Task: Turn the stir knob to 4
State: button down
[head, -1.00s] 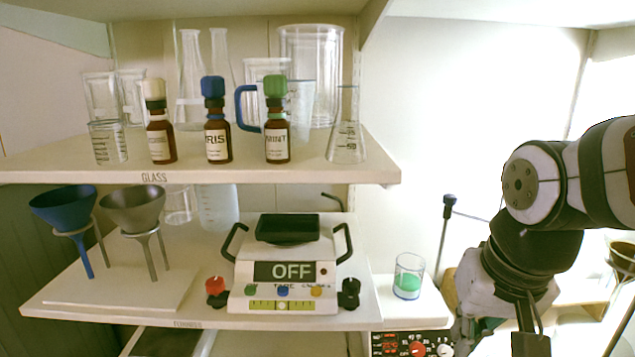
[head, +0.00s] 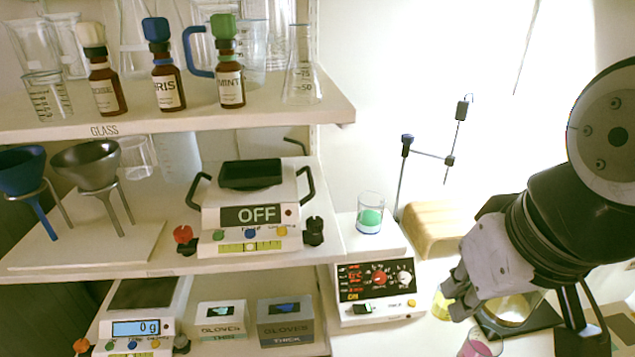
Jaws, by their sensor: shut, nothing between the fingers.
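The hotplate stirrer (head: 385,312) is a white box with a black front panel at the lower middle of the head view. The panel carries a red knob (head: 379,279) and a white knob (head: 404,277) side by side, with lit red digits to their left. The labels and dial numbers are too small to read, so I cannot tell which is the stir knob or its setting. My gripper (head: 446,303) is shut and empty, to the right of the stirrer and apart from both knobs.
A glass with green contents (head: 370,216) stands on the stirrer's top. A wooden block (head: 440,226) lies behind my gripper. A pink-filled glass (head: 480,347) stands at the bottom edge. An OFF scale (head: 250,235) sits on the shelf at left.

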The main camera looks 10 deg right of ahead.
aim_at(403, 276)
jog(key=z, duration=0.25)
jog(key=k+l+u, duration=0.15)
jog(key=l, duration=0.15)
jog(key=k+l+u, duration=0.2)
jog(key=k+u, duration=0.45)
